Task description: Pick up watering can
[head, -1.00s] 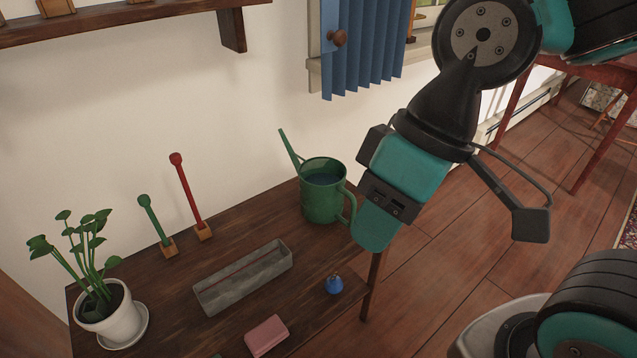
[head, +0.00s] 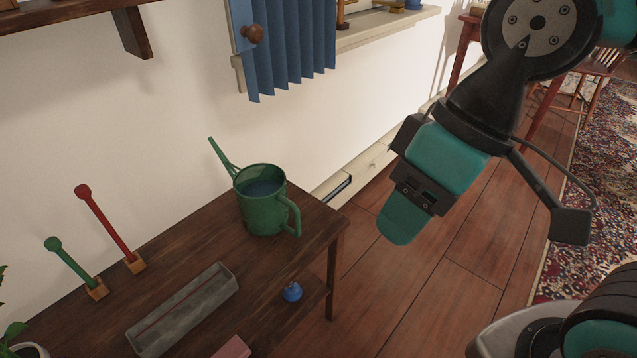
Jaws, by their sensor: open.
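The green watering can (head: 265,208) stands upright on the dark wooden table (head: 170,258), near its right end. Its spout points up and left toward the wall, and its handle faces right. The can looks filled with something dark blue. My gripper (head: 400,222) is to the right of the can, apart from it and past the table's right edge. It is open and looks empty; its fingers overlap in this view, so the gap is hidden.
Red (head: 108,222) and green (head: 75,265) sticks stand in wooden blocks at left. Floor right of the table is clear.

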